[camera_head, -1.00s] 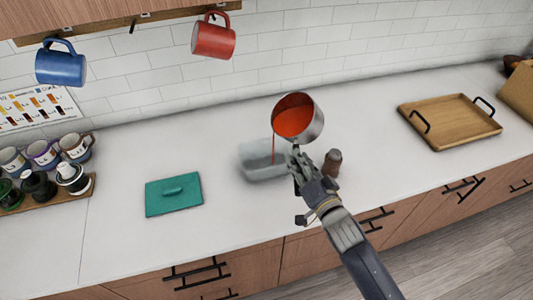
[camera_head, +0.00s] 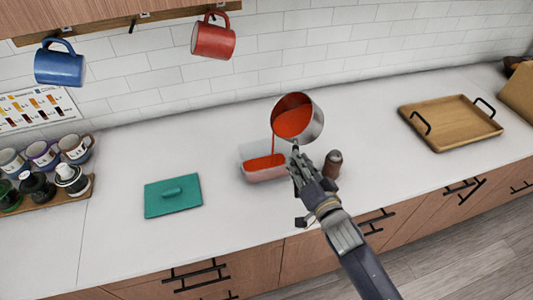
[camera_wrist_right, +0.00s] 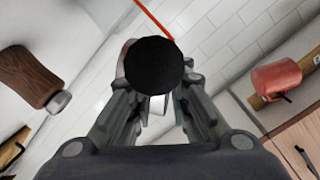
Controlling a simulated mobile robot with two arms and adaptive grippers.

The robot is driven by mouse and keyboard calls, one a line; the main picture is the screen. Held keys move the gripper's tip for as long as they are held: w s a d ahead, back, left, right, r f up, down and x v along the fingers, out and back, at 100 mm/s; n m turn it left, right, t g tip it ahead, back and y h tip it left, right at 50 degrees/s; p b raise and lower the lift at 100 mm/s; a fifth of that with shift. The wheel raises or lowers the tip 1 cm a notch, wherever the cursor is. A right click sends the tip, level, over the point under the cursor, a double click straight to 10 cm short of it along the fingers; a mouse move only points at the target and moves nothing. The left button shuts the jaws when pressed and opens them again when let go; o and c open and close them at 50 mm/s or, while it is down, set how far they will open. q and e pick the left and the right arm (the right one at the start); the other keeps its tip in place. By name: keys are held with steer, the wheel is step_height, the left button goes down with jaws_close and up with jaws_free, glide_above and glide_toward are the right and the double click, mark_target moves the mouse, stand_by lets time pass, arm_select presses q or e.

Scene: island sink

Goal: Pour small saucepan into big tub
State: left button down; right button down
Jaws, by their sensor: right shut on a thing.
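The small saucepan (camera_head: 313,125) is steel with red-orange liquid inside. It is tilted to the left above the counter, and a thin red stream falls from its rim. The big tub (camera_head: 252,175) is a clear container on the counter below, with red liquid in it, and the stream lands in it. My right gripper (camera_head: 298,160) is shut on the saucepan's handle. In the right wrist view the black handle end (camera_wrist_right: 154,66) sits between the fingers and hides most of the pan. My left gripper is not in view.
A teal lid (camera_head: 173,196) lies left of the tub. A brown shaker (camera_head: 332,164) stands right of it, close to my gripper. A wooden tray (camera_head: 450,139) is at the right. Blue (camera_head: 60,67) and red (camera_head: 213,40) mugs hang above. Cups stand at far left.

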steer(key=shift+a+r+n+b, duration=0.15)
steer(key=shift+n+b, duration=0.25)
steer(key=shift+b, duration=0.05)
stand_by(0.8)
steer(key=shift+s+f+n+t+b, duration=0.1)
steer(key=shift+f+n+t+b, duration=0.6)
steer(key=shift+f+n+b, duration=2.6)
stand_by(1.9)
steer(key=shift+s+a+r+b, duration=0.15)
steer(key=shift+a+r+b, duration=0.15)
steer(key=shift+r+b, duration=0.35)
steer(key=shift+s+a+r+b, duration=0.15)
steer(key=shift+a+r+b, duration=0.2)
steer(key=shift+b, duration=0.5)
steer(key=shift+d+f+b, duration=0.1)
steer(key=shift+f+b, duration=0.1)
steer(key=shift+b, duration=0.1)
